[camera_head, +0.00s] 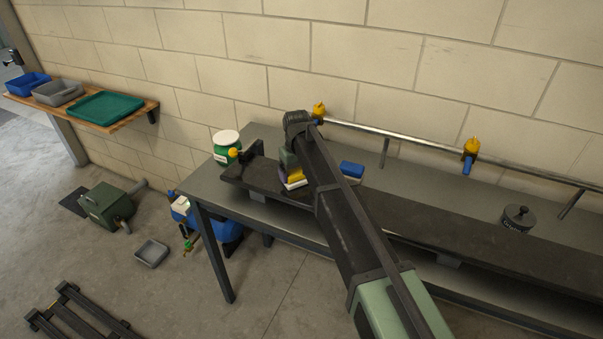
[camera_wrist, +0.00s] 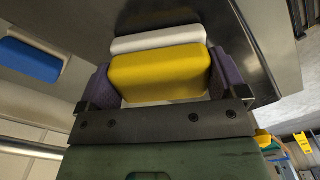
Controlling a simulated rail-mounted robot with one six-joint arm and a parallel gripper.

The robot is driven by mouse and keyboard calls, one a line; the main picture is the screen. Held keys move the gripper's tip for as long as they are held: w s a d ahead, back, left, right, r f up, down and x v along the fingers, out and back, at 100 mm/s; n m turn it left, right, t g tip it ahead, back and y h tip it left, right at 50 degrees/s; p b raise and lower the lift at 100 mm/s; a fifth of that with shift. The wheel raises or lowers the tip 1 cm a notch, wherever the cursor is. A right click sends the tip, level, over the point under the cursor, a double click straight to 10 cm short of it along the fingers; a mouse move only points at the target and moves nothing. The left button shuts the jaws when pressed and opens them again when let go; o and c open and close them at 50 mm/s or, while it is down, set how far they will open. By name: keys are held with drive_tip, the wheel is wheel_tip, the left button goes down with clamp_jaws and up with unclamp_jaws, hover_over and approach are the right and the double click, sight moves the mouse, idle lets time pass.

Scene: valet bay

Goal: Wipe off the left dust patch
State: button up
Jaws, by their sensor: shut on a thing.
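My gripper (camera_head: 290,168) is shut on a yellow block with a white layer (camera_head: 295,179), low over the left end of a long dark panel (camera_head: 252,178) on the bench. In the wrist view the yellow block (camera_wrist: 158,76) sits between two purple finger pads, its white layer toward the dark surface. I cannot tell whether the white layer touches the panel. I cannot make out a dust patch in either view; my arm and gripper hide part of the panel.
A blue block with a white layer (camera_head: 351,169) lies to the right of my gripper. A green tub with a white lid (camera_head: 227,147) stands at the bench's left end. A metal rail with yellow fittings (camera_head: 420,144) runs along the back. A dark round pot (camera_head: 518,218) stands farther right.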

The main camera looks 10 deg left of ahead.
drive_tip(key=shift+w+a, duration=0.45)
drive_tip(key=shift+a, duration=1.15)
drive_tip(key=shift+w+a, duration=0.4)
drive_tip(key=shift+a, duration=1.15)
drive_tip(key=shift+w+a, duration=0.45)
drive_tip(key=shift+a, duration=1.15)
drive_tip(key=shift+r, duration=0.1)
wheel_tip(320, 180, up, 6)
drive_tip(key=p, duration=0.6)
drive_tip(key=shift+d, duration=0.1)
wheel_tip(320, 180, up, 3)
drive_tip(key=p, duration=0.3)
